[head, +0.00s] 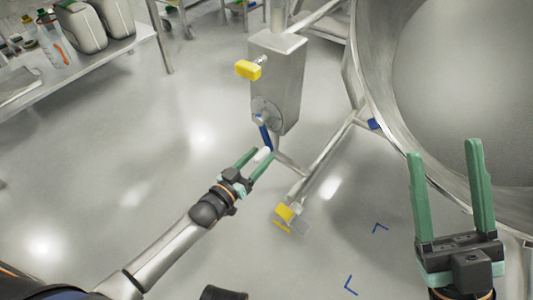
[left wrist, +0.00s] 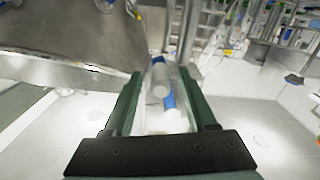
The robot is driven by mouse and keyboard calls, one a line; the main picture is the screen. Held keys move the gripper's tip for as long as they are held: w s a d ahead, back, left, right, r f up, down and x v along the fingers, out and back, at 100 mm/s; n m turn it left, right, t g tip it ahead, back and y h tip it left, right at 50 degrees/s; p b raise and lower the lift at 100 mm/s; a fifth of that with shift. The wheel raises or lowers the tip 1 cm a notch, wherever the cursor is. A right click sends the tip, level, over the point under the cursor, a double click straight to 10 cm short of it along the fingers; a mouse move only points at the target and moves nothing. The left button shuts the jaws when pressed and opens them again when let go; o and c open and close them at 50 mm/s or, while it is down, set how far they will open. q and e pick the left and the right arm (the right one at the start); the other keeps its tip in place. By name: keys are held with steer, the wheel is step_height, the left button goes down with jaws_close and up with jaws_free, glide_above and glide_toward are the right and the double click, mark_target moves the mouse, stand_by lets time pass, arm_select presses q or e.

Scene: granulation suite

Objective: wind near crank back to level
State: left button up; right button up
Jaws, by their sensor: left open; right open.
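The near crank has a blue arm (head: 265,134) hanging down from a round hub (head: 265,110) on the grey steel gearbox (head: 283,70). Its pale handle (head: 262,155) is at the arm's lower end. My left gripper (head: 262,154) is open, with its green fingers on either side of the handle. In the left wrist view the pale handle (left wrist: 160,84) and blue parts show between the fingers (left wrist: 160,90); I cannot tell whether they touch. My right gripper (head: 446,148) is open and empty, in front of the large steel vessel (head: 460,80).
A yellow knob (head: 248,69) sticks out of the gearbox above the crank. A steel frame leg (head: 320,160) with a yellow-braked caster (head: 285,213) stands right of my left gripper. A bench (head: 80,67) with containers is at upper left. The floor between is clear.

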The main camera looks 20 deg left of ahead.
mark_target(268, 148)
arm_select(q)
steer(key=shift+b+x, duration=0.5)
steer(key=shift+x, duration=1.35)
steer(key=shift+c, duration=0.4)
jaws_close()
